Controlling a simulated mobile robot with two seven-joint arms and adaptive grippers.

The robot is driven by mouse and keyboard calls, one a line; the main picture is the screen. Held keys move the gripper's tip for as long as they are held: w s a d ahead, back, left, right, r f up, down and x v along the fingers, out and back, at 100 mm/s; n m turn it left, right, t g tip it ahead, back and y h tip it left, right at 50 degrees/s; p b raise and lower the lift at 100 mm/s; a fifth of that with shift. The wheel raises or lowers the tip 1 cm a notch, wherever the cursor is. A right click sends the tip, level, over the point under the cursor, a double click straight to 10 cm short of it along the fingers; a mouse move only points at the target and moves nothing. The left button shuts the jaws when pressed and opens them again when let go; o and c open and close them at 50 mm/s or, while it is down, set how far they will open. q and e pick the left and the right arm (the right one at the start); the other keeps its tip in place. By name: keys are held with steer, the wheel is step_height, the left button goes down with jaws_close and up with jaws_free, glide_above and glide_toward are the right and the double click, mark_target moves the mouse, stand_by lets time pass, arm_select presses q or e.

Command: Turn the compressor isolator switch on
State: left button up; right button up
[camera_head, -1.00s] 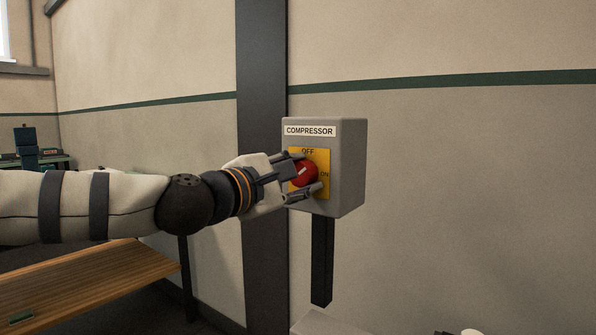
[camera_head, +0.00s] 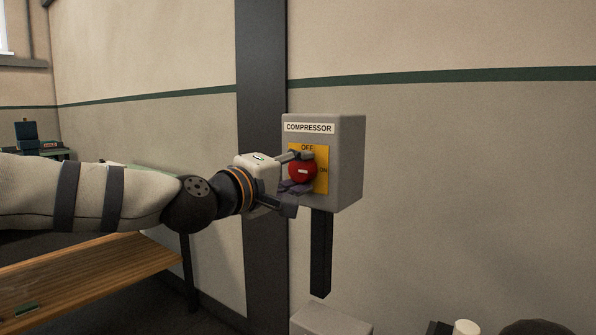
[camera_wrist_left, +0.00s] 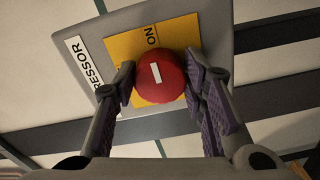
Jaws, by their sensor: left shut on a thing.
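The grey compressor isolator box (camera_head: 345,165) is on the wall side, with a "COMPRESSOR" label and a yellow plate (camera_head: 322,165) marked OFF at the top and ON at the right. Its round red knob (camera_head: 303,171) has a white mark that lies about level, toward ON. In the left wrist view the mark on the knob (camera_wrist_left: 160,75) also lines up with ON. My left gripper (camera_head: 298,172) is shut on the knob, one finger above and one below; its fingers (camera_wrist_left: 163,82) flank the knob in the wrist view. My right gripper is not in view.
A dark post (camera_head: 262,80) runs up the wall behind my left wrist. A dark support (camera_head: 321,250) hangs below the box. A wooden bench (camera_head: 90,275) is under my left arm. The wall right of the box is clear.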

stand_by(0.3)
arm_select(q)
steer(key=o, duration=1.2)
steer(key=shift+c, duration=0.2)
steer(key=v, duration=1.2)
